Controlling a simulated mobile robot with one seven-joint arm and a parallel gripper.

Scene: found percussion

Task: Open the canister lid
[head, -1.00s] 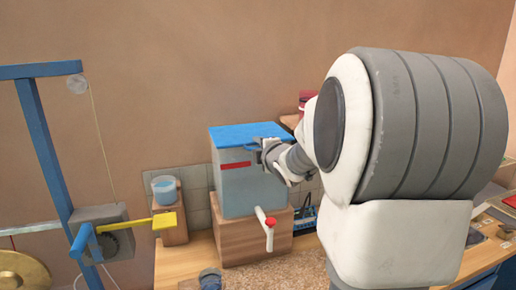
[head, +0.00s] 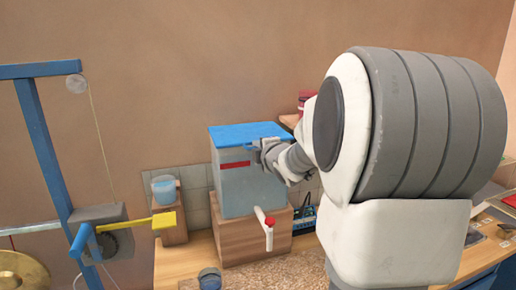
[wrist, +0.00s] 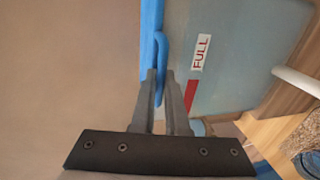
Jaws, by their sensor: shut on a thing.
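The canister (head: 238,188) is a grey-blue box with a red mark on its front, standing on a wooden block. Its flat blue lid (head: 240,132) lies across the top and looks closed. In the wrist view the lid (wrist: 152,18) is a blue strip along the canister's edge, with a blue looped tab (wrist: 163,46) on it. The canister's side (wrist: 235,45) carries a "FULL" label and a red mark. My gripper (wrist: 160,74) is shut on the lid's tab. In the head view my gripper (head: 257,147) is at the lid's front edge; my arm covers the canister's right side.
A white tap with a red knob (head: 269,222) sticks out below the canister. A wooden block (head: 252,240) supports the canister. A blue frame (head: 40,140) stands farther left.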

